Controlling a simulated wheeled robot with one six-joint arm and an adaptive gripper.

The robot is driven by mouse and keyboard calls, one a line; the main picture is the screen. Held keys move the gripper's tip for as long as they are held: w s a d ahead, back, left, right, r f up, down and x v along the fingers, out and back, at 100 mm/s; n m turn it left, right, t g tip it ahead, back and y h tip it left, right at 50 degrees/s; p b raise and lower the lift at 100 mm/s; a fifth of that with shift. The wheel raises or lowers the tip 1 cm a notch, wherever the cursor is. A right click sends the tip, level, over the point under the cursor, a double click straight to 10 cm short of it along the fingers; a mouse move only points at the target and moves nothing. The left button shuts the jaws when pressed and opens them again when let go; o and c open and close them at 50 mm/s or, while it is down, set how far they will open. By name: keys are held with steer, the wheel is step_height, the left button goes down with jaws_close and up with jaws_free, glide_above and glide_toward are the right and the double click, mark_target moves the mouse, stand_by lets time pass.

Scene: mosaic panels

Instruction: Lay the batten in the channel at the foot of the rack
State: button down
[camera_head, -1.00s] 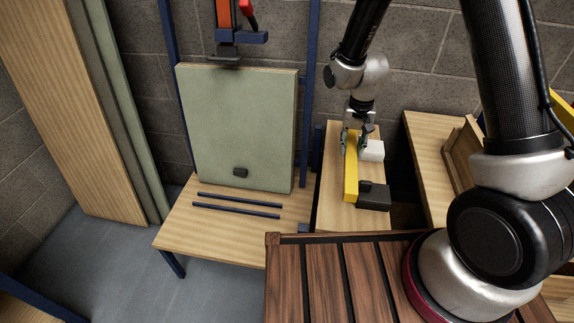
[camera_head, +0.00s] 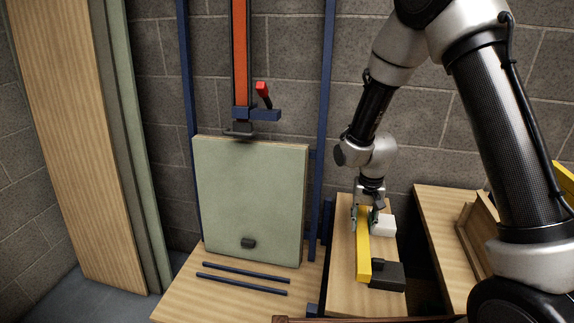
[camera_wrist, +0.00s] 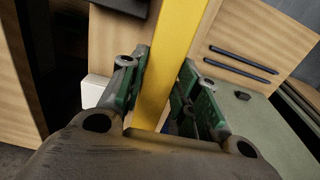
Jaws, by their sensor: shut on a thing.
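The batten is a long yellow bar (camera_head: 364,252) above the narrow wooden bench right of the rack; I cannot tell whether it touches the bench. My gripper (camera_head: 367,218) is shut on the batten near its far end. In the wrist view the batten (camera_wrist: 172,62) runs between the green finger pads of my gripper (camera_wrist: 164,98). The rack has blue uprights (camera_head: 324,130) and a green panel (camera_head: 250,195) standing in it. At its foot, two parallel dark blue rails (camera_head: 242,285) lie on a wooden shelf (camera_head: 190,300), with a bare strip between them.
A black block (camera_head: 387,276) and a white block (camera_head: 384,225) lie on the narrow bench (camera_head: 345,290) close by the batten. An orange column with a red-handled clamp (camera_head: 262,95) hangs above the panel. Tall boards (camera_head: 75,150) lean at the left.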

steer(key=shift+s+n, duration=0.1)
steer(key=shift+n, duration=0.2)
steer(key=shift+r+n, duration=0.15)
steer(key=shift+n, duration=0.25)
steer(key=w+d+r, duration=0.2)
steer(key=w+d, duration=0.2)
steer(key=d, duration=0.4)
steer(key=shift+d+r+n, duration=0.25)
steer(key=shift+r+n, duration=0.05)
